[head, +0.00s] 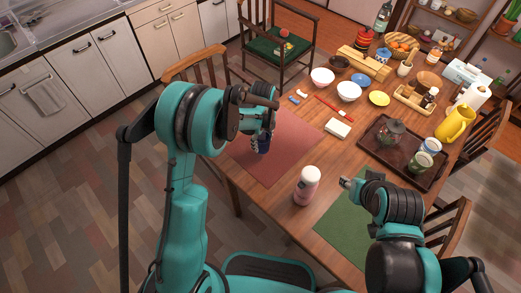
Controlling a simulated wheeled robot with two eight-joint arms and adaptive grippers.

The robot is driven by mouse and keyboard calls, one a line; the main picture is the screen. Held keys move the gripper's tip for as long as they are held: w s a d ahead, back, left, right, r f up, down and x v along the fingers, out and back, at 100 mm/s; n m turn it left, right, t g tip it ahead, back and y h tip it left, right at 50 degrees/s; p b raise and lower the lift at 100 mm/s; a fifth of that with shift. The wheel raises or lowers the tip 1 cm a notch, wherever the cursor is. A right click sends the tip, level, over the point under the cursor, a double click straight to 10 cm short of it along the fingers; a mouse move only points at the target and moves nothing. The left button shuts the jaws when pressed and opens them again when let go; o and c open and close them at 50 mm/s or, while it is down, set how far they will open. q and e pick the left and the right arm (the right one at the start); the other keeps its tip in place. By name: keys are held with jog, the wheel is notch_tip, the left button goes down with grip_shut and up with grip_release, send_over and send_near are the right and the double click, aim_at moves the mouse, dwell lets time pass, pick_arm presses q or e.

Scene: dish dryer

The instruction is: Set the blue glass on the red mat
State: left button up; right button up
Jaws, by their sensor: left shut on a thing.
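The red mat (287,168) lies on the left part of the wooden table. My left gripper (262,136) reaches over the mat's left side and is shut on the blue glass (264,147). The glass is dark blue and small in the head view, and the gripper partly covers it. I cannot tell whether its base touches the mat. My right gripper (358,183) is over the green mat (343,226) at the front of the table, away from the glass. Its fingers are small and partly hidden, so its opening is unclear.
A dark tray (379,152) with a glass jar and cups is at the right. White bowls (349,91), a red utensil (334,106) and a small white box (338,128) lie beyond the red mat. The mat's middle is clear.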

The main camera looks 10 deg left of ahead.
aim_at(260, 148)
pick_arm(q)
jog(key=shift+a+f, duration=0.4)
jog(key=shift+a, duration=0.05)
notch_tip(260, 148, down, 4)
jog(key=shift+r+b, duration=0.1)
jog(key=shift+b, duration=0.9)
jog(key=shift+s+r, duration=0.1)
jog(key=o, duration=0.9)
jog(key=shift+f, duration=0.25)
jog(key=o, duration=0.4)
jog(key=shift+r, duration=0.1)
jog(key=shift+r, duration=0.1)
